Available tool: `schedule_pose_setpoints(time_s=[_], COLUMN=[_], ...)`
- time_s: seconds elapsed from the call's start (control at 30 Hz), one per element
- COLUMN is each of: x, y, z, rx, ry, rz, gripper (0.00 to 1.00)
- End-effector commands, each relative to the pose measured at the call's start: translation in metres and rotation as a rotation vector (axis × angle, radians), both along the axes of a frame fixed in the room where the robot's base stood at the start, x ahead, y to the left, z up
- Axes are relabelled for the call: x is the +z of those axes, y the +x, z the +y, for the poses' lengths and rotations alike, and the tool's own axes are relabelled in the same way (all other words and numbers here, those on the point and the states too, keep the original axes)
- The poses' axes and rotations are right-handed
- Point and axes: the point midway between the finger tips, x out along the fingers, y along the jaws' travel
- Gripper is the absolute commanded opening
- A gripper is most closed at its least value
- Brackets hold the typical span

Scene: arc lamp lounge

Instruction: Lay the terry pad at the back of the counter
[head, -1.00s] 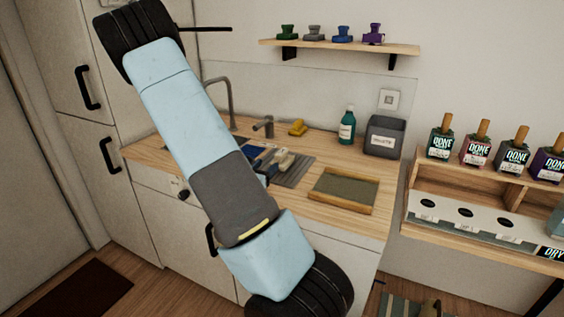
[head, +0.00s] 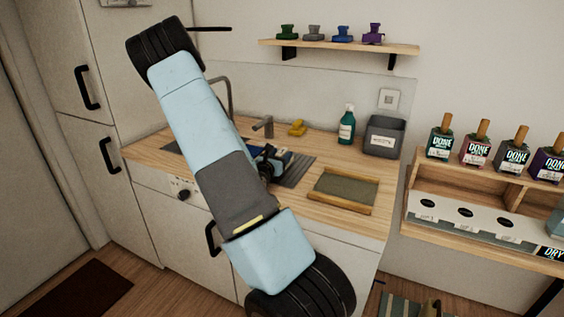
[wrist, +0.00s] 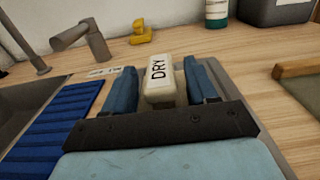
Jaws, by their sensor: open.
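A cream block marked DRY (wrist: 160,88), which I take to be the terry pad, lies over the grey drainboard by the sink. My gripper (wrist: 160,66) is open, with one blue finger on each side of the block. A narrow gap shows on the right; contact on the left is hard to judge. In the head view my gripper (head: 266,160) is low over the drainboard, partly behind my arm, and hides the block. The wooden counter (head: 318,141) has bare wood along its back.
The tap (wrist: 85,38) and a yellow item (wrist: 141,32) stand behind the gripper. A small label (wrist: 105,72) lies left of the block. A blue ribbed mat (wrist: 60,120) is at left. A green bottle (head: 346,126), grey bin (head: 384,137) and wood-framed tray (head: 343,188) are to the right.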

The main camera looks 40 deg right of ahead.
Motion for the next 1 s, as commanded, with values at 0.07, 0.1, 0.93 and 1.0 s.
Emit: schedule_pose_setpoints(time_s=[0.07,0.1,0.93,1.0], x=[0.0007,0.0008,0.0008,0.0009], y=[0.0034,0.0047,0.0059,0.0059], z=[-0.0092,-0.0115,-0.0126,-0.0126], rx=[-0.002,-0.001,0.001,0.001], ry=[0.0,0.0,0.0,0.0], rz=[-0.002,-0.002,-0.002,-0.002], gripper=[0.57,0.57,0.01,0.0])
